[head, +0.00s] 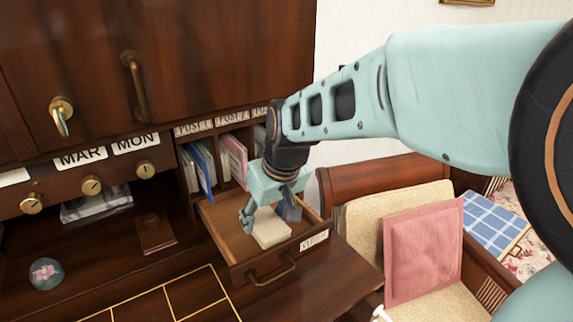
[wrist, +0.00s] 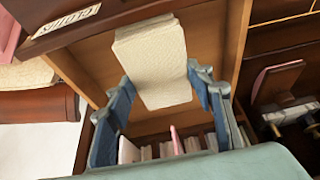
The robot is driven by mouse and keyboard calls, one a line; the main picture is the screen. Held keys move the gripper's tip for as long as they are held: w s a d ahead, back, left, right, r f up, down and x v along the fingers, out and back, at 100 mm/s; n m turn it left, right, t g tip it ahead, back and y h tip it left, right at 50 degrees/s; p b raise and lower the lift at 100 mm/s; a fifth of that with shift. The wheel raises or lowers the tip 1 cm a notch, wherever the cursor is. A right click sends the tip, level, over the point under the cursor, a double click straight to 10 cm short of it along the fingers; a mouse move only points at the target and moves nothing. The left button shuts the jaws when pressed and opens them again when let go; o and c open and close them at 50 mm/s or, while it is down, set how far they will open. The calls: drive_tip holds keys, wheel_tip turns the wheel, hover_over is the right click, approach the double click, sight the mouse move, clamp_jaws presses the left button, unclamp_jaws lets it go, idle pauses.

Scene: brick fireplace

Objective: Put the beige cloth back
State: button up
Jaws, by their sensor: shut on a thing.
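The beige cloth (head: 272,229) is a small folded pad inside the open wooden drawer (head: 222,236), whose front bears a label that seems to read "CLOTHS". My gripper (head: 268,212) reaches down into the drawer from above and is shut on the cloth. In the wrist view the cloth (wrist: 152,48) lies between the two blue fingers of my gripper (wrist: 164,85) and bends across its middle. Its other end points toward the drawer front (wrist: 75,25). Whether the cloth rests fully on the drawer floor, I cannot tell.
Labelled post slots (head: 212,165) with blue and pink folders stand behind the drawer. A glass paperweight (head: 46,273) and a brown notebook (head: 155,233) are on the desk at left. A chair with a pink cushion (head: 422,254) stands close at right.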

drive_tip(key=shift+s+f, duration=0.2)
drive_tip(key=shift+f, duration=0.5)
drive_tip(key=shift+s, duration=0.15)
drive_tip(key=shift+r, duration=0.1)
drive_tip(key=shift+f+b, duration=0.2)
drive_tip(key=shift+b, duration=0.15)
drive_tip(key=o, duration=1.1)
drive_tip(key=shift+r, duration=0.2)
